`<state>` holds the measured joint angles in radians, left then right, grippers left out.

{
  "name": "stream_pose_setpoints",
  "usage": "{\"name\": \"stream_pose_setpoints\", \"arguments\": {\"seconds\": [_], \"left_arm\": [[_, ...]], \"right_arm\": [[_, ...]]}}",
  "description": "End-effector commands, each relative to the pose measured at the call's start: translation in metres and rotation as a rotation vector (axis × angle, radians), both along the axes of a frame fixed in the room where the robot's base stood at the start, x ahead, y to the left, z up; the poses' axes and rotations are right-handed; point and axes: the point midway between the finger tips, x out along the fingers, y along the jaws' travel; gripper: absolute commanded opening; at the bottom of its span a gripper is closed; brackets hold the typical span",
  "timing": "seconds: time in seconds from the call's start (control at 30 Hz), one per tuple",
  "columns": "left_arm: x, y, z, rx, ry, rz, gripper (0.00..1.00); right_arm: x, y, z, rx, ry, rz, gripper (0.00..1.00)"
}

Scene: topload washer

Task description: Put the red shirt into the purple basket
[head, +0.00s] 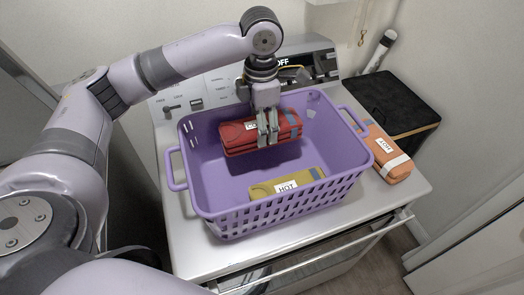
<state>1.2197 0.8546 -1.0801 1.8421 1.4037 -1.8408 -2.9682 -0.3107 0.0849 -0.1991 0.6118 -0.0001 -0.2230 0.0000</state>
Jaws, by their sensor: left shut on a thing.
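The purple basket (275,203) stands on top of the white appliance, with its handles at left and right. The red shirt (285,124) is a folded bundle with a white label. My left gripper (267,138) points down and is shut on the red shirt, holding it over the inside of the basket near the back wall. The fingers cover part of the shirt and its label. Whether the shirt touches the basket's wall or floor I cannot tell. My right gripper is not in view.
A yellow folded shirt (286,187) with a "HOT" label lies in the basket. An orange folded shirt (387,153) with a label lies right of the basket on the white appliance top (180,232). A dark-topped box (395,103) stands at the back right. A control panel (207,90) is behind.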

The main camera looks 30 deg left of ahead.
Motion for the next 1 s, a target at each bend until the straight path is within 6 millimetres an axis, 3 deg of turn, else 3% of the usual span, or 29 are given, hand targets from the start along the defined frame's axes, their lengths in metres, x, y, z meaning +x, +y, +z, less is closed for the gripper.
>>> {"name": "stream_pose_setpoints", "arguments": {"seconds": [0.1, 0.23, 0.6, 1.0], "left_arm": [[-0.001, 0.000, -0.028, 0.000, 0.004, 0.000, 0.18], [0.000, 0.000, -0.048, 0.001, 0.001, 0.000, 0.18], [0.000, 0.000, -0.092, -0.001, 0.001, 0.001, 0.18], [0.000, 0.000, -0.101, 0.000, -0.001, 0.000, 0.18]], "right_arm": [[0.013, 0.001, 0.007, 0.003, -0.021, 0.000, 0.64], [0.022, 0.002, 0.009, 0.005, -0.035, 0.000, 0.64], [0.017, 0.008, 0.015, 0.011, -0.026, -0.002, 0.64], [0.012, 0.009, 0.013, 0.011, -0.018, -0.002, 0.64]]}}
